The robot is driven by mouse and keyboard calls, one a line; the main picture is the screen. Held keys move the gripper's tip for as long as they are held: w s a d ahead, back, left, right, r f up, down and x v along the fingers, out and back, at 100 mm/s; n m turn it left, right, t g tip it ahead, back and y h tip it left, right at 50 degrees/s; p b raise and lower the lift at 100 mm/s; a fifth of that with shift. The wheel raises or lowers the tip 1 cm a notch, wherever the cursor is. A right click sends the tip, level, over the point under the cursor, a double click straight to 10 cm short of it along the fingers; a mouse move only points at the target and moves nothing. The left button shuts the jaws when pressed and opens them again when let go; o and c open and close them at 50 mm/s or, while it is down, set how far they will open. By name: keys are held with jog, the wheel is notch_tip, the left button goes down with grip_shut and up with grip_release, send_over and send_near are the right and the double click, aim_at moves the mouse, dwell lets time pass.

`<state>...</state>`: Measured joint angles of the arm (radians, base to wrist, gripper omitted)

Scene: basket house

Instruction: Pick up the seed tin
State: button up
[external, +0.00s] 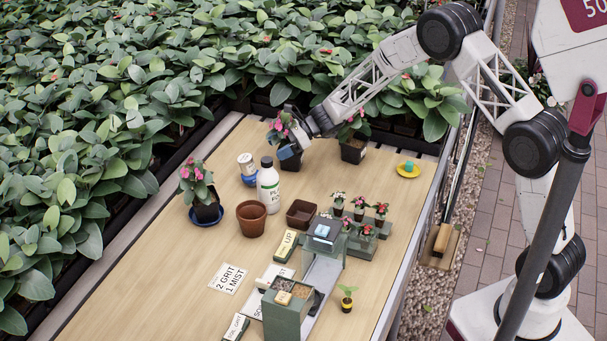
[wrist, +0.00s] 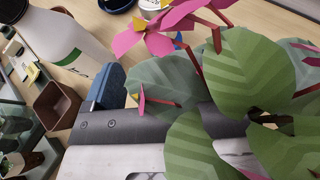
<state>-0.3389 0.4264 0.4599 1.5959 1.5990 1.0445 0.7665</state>
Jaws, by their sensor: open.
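A small white cylinder that looks like the seed tin (external: 246,161) stands at the back left of the table, above a blue dish (external: 249,180); I cannot read its label. In the wrist view, part of a white round thing, likely the tin (wrist: 151,4), shows at the top edge. My gripper (external: 289,153) is right of the tin and apart from it, in front of a pink-flowered potted plant (external: 279,128). One blue finger (wrist: 107,87) shows in the wrist view. Leaves hide the other finger. Nothing is seen held, and the gripper is open.
A white bottle (external: 268,186) stands between the tin and my gripper, slightly nearer the front. Brown pots (external: 251,218) and small potted flowers (external: 360,208) stand in front. The plant's leaves (wrist: 240,75) crowd my wrist. The left front tabletop is mostly clear.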

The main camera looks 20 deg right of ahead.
send_near(247, 166)
jog(key=shift+w+a+f, duration=0.6)
jog(key=shift+a+f, duration=0.15)
jog(key=shift+w+a+f, duration=0.55)
jog(key=shift+a+f, duration=0.15)
jog(key=shift+a, duration=0.1)
jog(key=shift+a, duration=0.1)
jog(key=shift+x, duration=2.95)
jog(key=c, duration=1.1)
jog(key=shift+r, duration=4.95)
